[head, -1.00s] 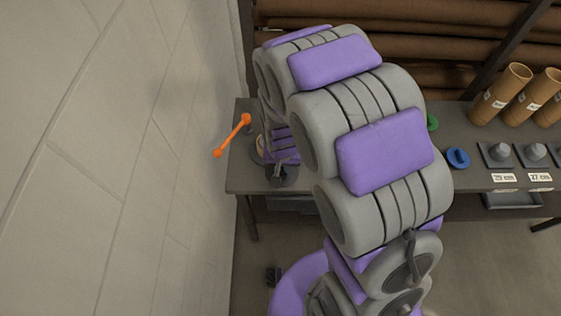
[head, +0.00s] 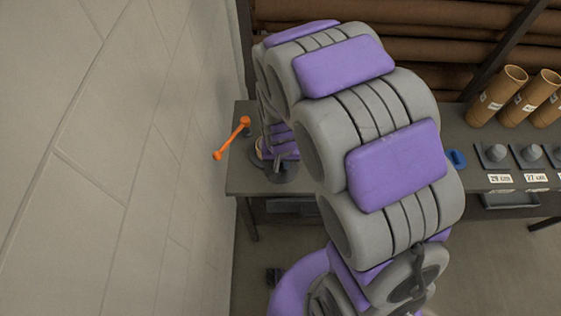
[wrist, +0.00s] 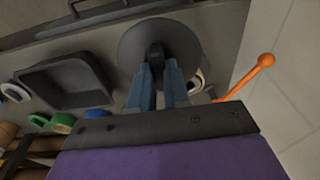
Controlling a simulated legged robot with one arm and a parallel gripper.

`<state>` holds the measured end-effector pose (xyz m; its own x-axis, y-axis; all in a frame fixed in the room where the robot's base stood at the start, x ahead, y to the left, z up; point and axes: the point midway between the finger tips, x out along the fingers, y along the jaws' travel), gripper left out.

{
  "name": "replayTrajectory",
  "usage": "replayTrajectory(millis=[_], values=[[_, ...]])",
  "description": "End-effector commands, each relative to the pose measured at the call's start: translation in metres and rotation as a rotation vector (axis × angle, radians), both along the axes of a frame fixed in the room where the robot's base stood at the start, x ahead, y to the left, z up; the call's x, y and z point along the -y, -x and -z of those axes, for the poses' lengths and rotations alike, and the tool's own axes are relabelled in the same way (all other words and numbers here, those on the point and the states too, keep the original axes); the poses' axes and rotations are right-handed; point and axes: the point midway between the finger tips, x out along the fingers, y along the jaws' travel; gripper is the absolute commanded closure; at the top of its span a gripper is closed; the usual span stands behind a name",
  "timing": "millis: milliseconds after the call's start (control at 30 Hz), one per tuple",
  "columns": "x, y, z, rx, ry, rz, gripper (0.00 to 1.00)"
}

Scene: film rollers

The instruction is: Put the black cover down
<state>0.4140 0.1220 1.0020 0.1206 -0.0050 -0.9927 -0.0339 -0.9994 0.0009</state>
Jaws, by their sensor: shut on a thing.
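The black cover (wrist: 190,42) is a round dark disc with a knob in its middle. In the wrist view my gripper (wrist: 160,78) is shut on the knob, with its blue-grey fingers on both sides. In the head view the cover (head: 284,172) shows near the left end of the grey workbench (head: 245,178), partly hidden by my gripper and arm. I cannot tell whether it touches the bench. A pale, round-ended thing (wrist: 197,80) shows partly behind the cover, close to its edge.
An orange-handled crank (head: 232,138) stands at the bench's left end by the wall. A dark tray (wrist: 68,85), a green ring (wrist: 62,122) and a blue ring (wrist: 97,113) lie beside the cover. Cardboard tubes (head: 500,95) and labelled grey pieces (head: 494,154) are farther right.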

Motion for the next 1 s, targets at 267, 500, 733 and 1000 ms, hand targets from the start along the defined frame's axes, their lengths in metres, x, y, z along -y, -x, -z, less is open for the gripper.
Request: replayTrajectory(millis=[267, 500, 733, 1000], values=[[0.000, 0.000, -0.008, 0.000, 0.000, 0.000, 1.00], [0.000, 0.000, -0.008, -0.001, 0.000, 0.000, 1.00], [0.020, -0.032, -0.018, -0.001, -0.005, -0.001, 1.00], [0.082, -0.095, -0.049, 0.003, -0.007, -0.020, 1.00]])
